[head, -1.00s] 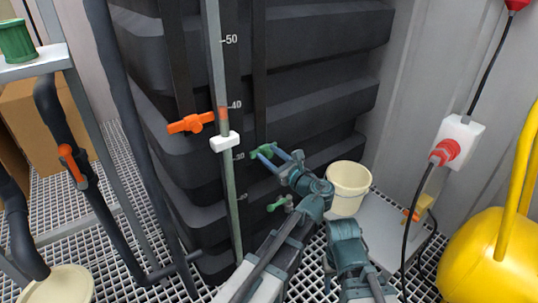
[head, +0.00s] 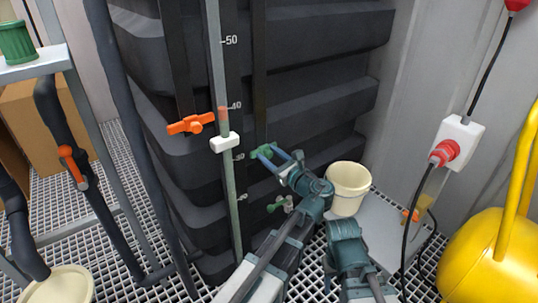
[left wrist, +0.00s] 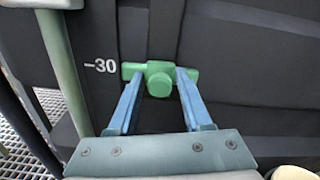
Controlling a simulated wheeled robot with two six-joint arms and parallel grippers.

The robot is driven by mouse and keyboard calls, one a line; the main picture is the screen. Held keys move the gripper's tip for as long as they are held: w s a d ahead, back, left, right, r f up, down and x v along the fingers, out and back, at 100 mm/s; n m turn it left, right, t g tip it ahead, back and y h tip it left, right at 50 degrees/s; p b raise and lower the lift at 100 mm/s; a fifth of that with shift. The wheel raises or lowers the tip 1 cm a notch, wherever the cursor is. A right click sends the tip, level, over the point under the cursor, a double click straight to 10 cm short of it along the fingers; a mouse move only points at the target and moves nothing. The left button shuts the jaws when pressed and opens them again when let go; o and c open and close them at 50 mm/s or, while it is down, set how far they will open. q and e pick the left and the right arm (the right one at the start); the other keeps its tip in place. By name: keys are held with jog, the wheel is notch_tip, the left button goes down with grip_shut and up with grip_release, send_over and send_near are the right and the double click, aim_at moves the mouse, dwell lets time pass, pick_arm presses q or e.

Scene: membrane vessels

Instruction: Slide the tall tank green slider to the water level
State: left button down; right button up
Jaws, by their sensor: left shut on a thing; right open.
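The tall dark tank (head: 320,80) stands in the middle, with white marks from 50 downward. The green slider (head: 263,154) sits on its front, right of and about level with the 30 mark; it also shows in the left wrist view (left wrist: 159,78). My left gripper (head: 268,153) has its blue fingers on either side of the slider's round knob, shut on it.
A white clip (head: 224,142) sits on the tube between 40 and 30. An orange handle (head: 191,124) is left of the tube. A second green handle (head: 280,203) sits lower on the tank. A cream bucket (head: 349,183) stands right of my left gripper; a yellow vessel (head: 490,260) is far right.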

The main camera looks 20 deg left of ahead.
aim_at(261, 99)
pick_arm(q)
notch_tip(261, 99, up, 17)
jog(key=p, duration=1.6)
jog(key=shift+p, duration=0.3)
jog(key=shift+f, duration=0.1)
jog(key=c, duration=0.6)
grip_release()
jog(key=shift+s, duration=0.1)
